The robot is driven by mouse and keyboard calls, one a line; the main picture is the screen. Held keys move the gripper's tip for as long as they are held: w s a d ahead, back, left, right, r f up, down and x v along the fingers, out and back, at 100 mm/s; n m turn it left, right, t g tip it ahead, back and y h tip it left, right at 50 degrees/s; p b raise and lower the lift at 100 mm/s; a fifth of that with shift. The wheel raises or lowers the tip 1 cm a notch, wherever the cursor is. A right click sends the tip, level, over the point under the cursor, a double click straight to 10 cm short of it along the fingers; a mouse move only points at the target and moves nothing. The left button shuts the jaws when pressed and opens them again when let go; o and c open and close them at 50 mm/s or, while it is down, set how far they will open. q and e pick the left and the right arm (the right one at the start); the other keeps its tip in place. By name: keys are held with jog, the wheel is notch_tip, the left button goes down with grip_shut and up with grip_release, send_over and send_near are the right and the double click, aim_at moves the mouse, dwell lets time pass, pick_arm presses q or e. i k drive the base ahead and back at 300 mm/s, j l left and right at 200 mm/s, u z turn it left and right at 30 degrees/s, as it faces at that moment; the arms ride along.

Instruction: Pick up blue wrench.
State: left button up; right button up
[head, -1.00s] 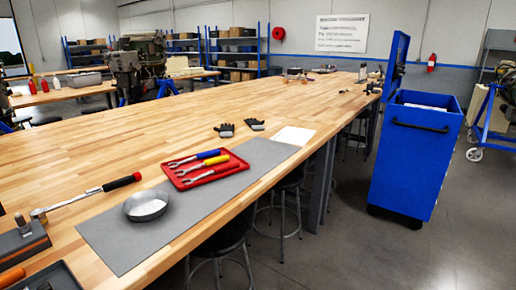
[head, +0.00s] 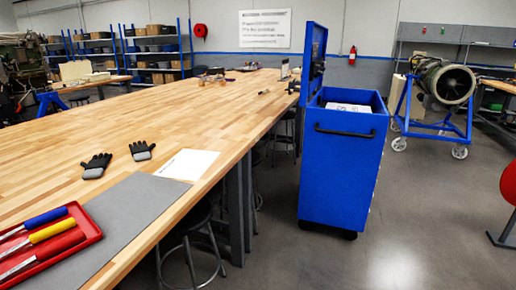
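The blue wrench (head: 40,219) lies in a red tray (head: 94,236) at the lower left of the head view. Its blue handle points up and to the right, and its metal end is near the picture's left edge. A yellow-handled tool (head: 52,231) and a red-handled tool (head: 52,247) lie beside it in the same tray. The tray rests on a grey mat (head: 150,200) on the long wooden table (head: 120,125). The tray is cut off by the left edge of the picture. Neither of my grippers shows.
Two gloves (head: 96,165) and a white sheet (head: 186,165) lie on the table past the tray. Stools (head: 190,228) stand under the table's right edge. A blue tool cart (head: 338,170) stands right of the table. Grey floor (head: 410,220) is open between cart and turbine stand (head: 432,128).

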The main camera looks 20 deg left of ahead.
aim_at(38, 221)
jog(key=i+z, duration=0.1)
jog(key=i, duration=0.65)
jog(key=i+j+z, duration=0.1)
jog(key=i, duration=0.6)
jog(key=i+l+u, duration=0.1)
jog(key=i+u, duration=0.3)
jog(key=i+l+u, duration=0.2)
jog(key=i+u, duration=0.2)
jog(key=u, duration=3.5)
jog(key=j, duration=0.1)
